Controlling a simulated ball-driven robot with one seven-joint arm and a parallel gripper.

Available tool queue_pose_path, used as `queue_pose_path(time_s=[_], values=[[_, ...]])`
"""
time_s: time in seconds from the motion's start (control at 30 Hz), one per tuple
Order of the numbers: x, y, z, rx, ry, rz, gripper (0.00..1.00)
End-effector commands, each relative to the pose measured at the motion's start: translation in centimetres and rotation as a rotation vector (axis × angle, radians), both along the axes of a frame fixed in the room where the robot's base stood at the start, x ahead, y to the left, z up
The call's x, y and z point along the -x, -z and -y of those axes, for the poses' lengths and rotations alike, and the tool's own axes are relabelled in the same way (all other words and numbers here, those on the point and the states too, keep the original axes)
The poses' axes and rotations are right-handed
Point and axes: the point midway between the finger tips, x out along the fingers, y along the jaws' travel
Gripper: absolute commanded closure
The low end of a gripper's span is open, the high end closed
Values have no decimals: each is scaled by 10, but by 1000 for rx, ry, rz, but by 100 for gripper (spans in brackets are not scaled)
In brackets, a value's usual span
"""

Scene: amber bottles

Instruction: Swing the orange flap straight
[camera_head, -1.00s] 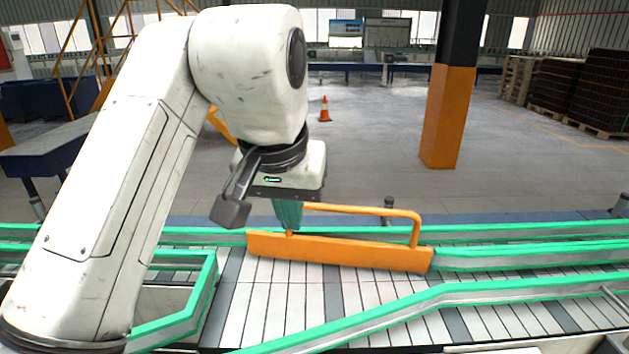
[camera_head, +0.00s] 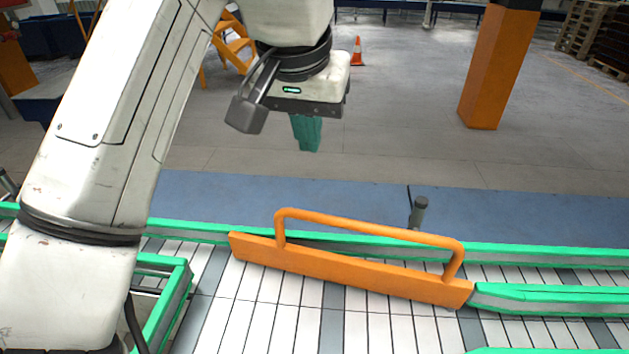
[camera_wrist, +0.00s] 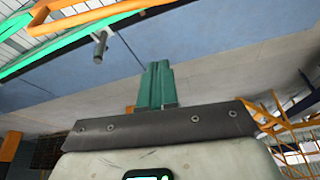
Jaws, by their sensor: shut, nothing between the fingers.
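The orange flap (camera_head: 345,274) lies slantwise across the conveyor, its left end farther back and its right end at the tip of a green-edged rail. A tubular orange handle (camera_head: 370,226) stands along its top. In the wrist view part of the orange handle (camera_wrist: 95,17) shows at the upper left. My gripper (camera_head: 308,150) has green fingers pointing down, shut and empty. It is above and beyond the flap's left half, apart from it. The fingers also show in the wrist view (camera_wrist: 157,66), touching nothing.
The conveyor (camera_head: 250,318) has pale and grey slats between green-edged rails (camera_head: 560,256). A grey post (camera_head: 418,212) stands just behind the back rail. A blue floor strip lies beyond. An orange pillar (camera_head: 497,70) and a traffic cone (camera_head: 357,52) stand farther off.

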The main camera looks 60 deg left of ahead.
Motion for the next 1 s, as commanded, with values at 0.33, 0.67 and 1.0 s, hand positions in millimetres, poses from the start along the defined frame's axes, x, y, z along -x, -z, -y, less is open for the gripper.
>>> queue_pose_path(time_s=[0.33,0.67,1.0], values=[[-1,5,-1,1,0,-1,100],[-15,55,-14,3,-2,-3,100],[-12,95,-13,-3,-1,0,100]])
